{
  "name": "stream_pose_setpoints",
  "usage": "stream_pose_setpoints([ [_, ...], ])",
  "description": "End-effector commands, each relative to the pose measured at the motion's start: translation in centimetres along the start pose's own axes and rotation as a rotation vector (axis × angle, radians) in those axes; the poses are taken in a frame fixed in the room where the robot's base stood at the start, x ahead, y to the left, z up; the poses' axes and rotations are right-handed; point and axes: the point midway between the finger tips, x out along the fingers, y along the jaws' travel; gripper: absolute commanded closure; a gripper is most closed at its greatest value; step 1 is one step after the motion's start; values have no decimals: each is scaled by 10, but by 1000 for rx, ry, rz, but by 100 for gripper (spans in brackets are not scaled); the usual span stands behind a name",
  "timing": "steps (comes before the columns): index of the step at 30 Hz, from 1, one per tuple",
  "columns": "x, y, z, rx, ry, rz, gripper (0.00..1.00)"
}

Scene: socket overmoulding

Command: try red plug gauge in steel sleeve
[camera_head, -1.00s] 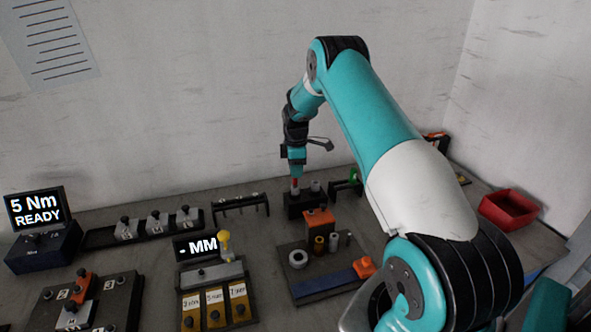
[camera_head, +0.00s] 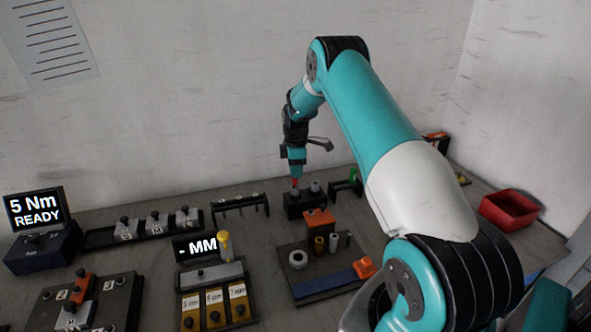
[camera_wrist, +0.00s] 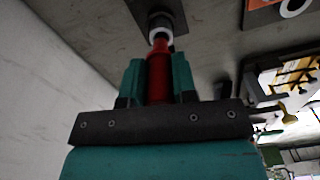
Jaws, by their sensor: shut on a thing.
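My gripper (camera_head: 297,174) points down over a dark block (camera_head: 306,207) near the back wall. It is shut on the red plug gauge (camera_head: 295,184), which also shows upright between the teal fingers in the wrist view (camera_wrist: 158,76). The gauge's lower end meets a pale steel sleeve (camera_head: 294,192) on the block. In the wrist view the sleeve's bright ring (camera_wrist: 153,34) lies directly at the gauge's narrow end. How deep the tip sits in the bore is hidden.
A second grey cylinder (camera_head: 315,187) stands close to the right on the block. A dark rack with a green ring (camera_head: 354,175) is further right, another rack (camera_head: 239,203) to the left. A tray (camera_head: 322,283) with several parts lies in front.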

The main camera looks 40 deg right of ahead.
Motion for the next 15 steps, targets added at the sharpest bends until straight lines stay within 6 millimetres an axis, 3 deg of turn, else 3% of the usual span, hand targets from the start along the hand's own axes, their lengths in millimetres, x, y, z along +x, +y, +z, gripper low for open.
stream_pose_setpoints([
  [15, 4, 0, 0, 0, 0, 0, 98],
])
